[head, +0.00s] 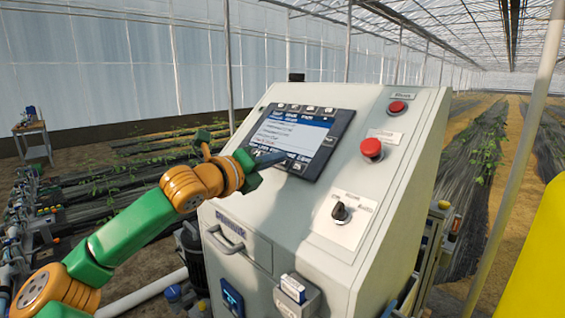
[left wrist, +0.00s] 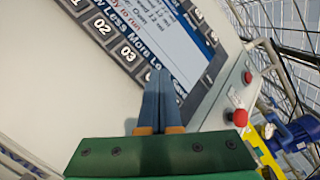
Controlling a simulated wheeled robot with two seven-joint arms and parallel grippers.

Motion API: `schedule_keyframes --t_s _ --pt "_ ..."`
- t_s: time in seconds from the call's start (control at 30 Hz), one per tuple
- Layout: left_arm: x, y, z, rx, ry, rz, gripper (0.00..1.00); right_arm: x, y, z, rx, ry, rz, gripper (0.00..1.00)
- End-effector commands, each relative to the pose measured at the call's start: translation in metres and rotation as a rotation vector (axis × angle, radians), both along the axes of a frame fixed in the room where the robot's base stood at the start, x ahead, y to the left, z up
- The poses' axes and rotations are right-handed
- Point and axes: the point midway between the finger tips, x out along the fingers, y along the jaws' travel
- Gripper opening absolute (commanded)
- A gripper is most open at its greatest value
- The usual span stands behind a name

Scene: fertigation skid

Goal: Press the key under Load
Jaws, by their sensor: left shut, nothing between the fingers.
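The control panel's screen (head: 295,135) is lit, in a dark bezel on the sloped cabinet face. It also shows in the left wrist view (left wrist: 165,35), tilted, with labels including Less and More along its lower edge. Numbered keys, such as key 03 (left wrist: 127,53), line the bezel below these labels. My left gripper (head: 284,155) is shut and empty, its blue-grey fingertips at the screen's lower edge. In the left wrist view the fingertips (left wrist: 159,72) lie past key 03, over the Load end of the row. They partly hide that label and its key; contact cannot be told.
Two red push buttons (head: 371,149) (head: 397,107) and a black rotary switch (head: 340,212) sit right of and below the screen. A handle (head: 224,243) sticks out from the cabinet (head: 270,215) at lower left. A pale post (head: 515,160) stands at right.

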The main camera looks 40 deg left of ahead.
Motion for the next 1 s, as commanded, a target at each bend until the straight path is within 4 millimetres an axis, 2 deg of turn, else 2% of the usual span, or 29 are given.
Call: schedule_keyframes --t_s 0.67,1.0 --pt "0.003 0.000 -0.004 0.000 0.001 0.000 0.00 0.000 0.000 0.001 0.000 0.000 0.000 0.50" --pt "-0.006 0.001 0.008 0.001 0.001 0.001 0.00 0.000 0.000 0.008 0.000 0.000 0.000 0.50"
